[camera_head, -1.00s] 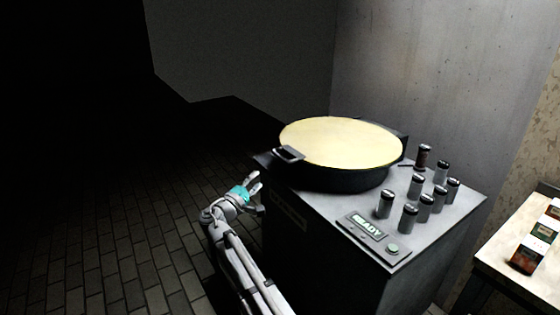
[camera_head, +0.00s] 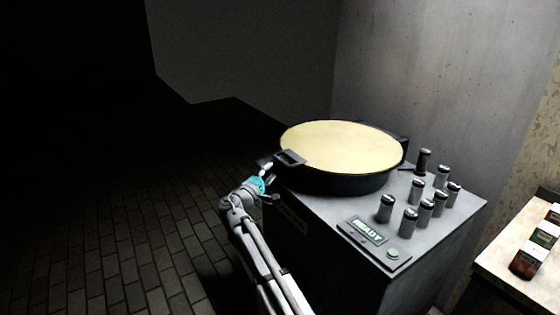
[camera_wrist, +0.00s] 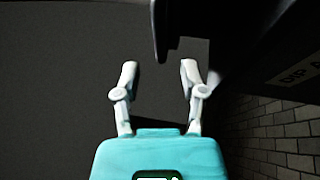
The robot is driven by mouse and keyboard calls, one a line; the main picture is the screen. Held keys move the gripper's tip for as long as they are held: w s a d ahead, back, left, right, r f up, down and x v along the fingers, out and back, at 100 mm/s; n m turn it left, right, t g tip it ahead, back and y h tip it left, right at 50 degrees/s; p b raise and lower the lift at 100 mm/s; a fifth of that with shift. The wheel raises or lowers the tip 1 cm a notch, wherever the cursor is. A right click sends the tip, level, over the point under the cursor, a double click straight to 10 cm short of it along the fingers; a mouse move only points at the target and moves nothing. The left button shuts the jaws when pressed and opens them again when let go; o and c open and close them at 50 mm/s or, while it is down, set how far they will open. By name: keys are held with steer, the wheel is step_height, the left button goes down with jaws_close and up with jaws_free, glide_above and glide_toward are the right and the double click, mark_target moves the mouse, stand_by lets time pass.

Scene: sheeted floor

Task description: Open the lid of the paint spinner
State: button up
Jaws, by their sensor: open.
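The paint spinner (camera_head: 345,242) is a grey box with a round dark drum on top, covered by a pale yellow lid (camera_head: 345,146). The lid lies flat on the drum. A dark handle (camera_head: 290,158) sticks out from its left edge. My gripper (camera_head: 268,171) is just below and left of the handle, apart from it as far as I can see. In the wrist view my gripper (camera_wrist: 160,75) has its two white fingers spread with nothing between them. A dark part, likely the handle (camera_wrist: 163,30), hangs beyond and above the fingertips.
A table (camera_head: 510,270) with bottles stands at the right. The brick floor (camera_head: 130,240) at left is clear.

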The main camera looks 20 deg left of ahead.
mark_target(280, 162)
steer(key=shift+p+x, duration=0.5)
steer(key=shift+x, duration=2.9)
jaws_close()
